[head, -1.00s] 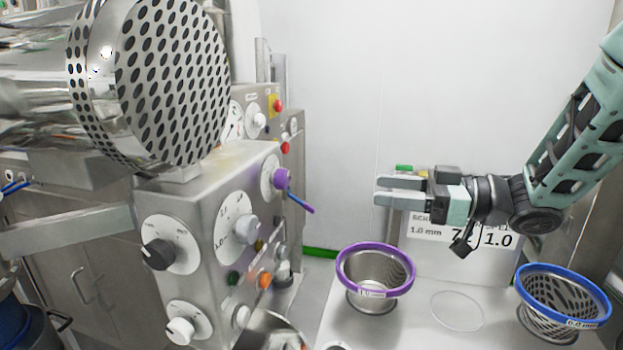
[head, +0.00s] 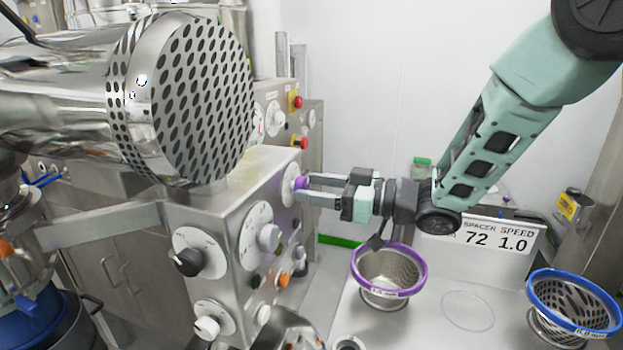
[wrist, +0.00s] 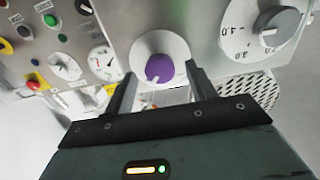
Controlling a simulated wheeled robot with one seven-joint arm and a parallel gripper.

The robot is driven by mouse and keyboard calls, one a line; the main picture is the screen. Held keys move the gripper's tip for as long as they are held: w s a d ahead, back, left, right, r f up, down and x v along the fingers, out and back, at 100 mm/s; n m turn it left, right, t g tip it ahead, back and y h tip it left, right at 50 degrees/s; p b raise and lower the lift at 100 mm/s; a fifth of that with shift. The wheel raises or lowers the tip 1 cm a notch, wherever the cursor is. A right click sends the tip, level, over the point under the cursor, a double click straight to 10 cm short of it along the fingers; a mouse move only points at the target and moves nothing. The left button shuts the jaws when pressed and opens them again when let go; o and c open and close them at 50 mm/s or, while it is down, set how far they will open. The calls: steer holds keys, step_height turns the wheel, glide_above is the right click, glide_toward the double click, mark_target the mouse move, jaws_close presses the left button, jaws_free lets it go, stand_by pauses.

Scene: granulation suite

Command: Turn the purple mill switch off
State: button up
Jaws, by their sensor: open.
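The purple mill switch (head: 301,183) is a round knob on a white dial plate, on the side face of the grey metal control box (head: 205,200). In the wrist view the purple knob (wrist: 159,68) sits between my two fingers, a little beyond the fingertips. My gripper (head: 308,189) is open and points left at the knob, with its fingertips at or very near it. The fingers (wrist: 160,85) stand on either side of the knob with space around it. I cannot tell whether they touch the dial plate.
A grey knob on a numbered dial (head: 257,235) and a black knob (head: 187,262) share the box. A perforated steel drum (head: 205,98) overhangs it. A purple-rimmed sieve (head: 391,287) and a blue-rimmed sieve (head: 573,322) stand on the bench below. A sign (head: 490,237) stands behind.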

steer(key=shift+w+a, duration=0.2)
steer(key=shift+a, duration=0.35)
steer(key=c, duration=1)
